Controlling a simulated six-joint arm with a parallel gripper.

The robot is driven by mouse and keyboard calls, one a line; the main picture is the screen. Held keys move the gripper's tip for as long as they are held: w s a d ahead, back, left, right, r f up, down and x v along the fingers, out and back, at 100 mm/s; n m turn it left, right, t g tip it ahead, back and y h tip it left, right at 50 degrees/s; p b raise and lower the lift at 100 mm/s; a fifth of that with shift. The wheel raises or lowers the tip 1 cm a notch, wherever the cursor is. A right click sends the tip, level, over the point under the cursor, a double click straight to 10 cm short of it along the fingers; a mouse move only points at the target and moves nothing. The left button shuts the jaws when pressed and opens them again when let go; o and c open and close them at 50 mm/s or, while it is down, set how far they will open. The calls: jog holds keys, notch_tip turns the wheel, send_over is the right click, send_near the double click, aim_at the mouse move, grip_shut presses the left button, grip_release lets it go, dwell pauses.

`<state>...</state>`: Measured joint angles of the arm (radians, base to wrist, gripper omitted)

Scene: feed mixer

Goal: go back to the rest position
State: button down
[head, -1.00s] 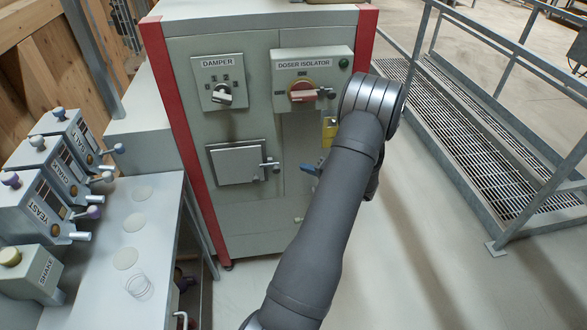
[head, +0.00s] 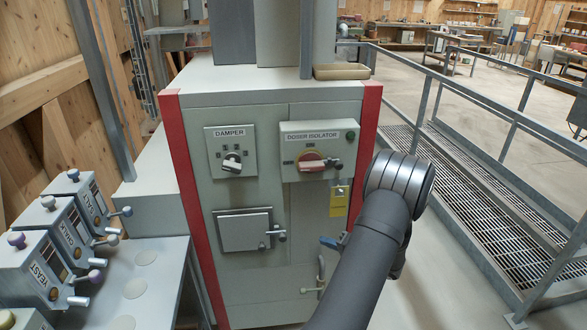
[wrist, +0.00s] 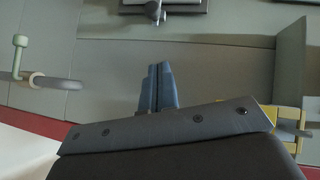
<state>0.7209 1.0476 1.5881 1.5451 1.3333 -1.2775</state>
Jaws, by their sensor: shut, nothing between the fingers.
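My gripper (head: 332,242) is shut and empty, its blue fingers pressed together. In the head view it shows small at the left of my dark wrist, in front of the grey cabinet (head: 250,280), to the right of the hatch (head: 244,230). In the wrist view the shut fingers (wrist: 157,90) stand at the middle with the cabinet front behind them. I see no contact with the cabinet. My forearm and wrist hide part of its lower right side.
The cabinet bears a damper switch (head: 232,162), a doser isolator (head: 312,162), a yellow tag (head: 340,202) and a pipe with a handle (head: 320,270). Dosing boxes (head: 40,275) stand on the bench at left. A railing (head: 470,165) and grating run at right.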

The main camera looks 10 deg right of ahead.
jog(key=d+f+x, duration=0.1)
jog(key=x, duration=0.7)
jog(key=shift+w+f, duration=0.2)
jog(key=shift+a, duration=0.15)
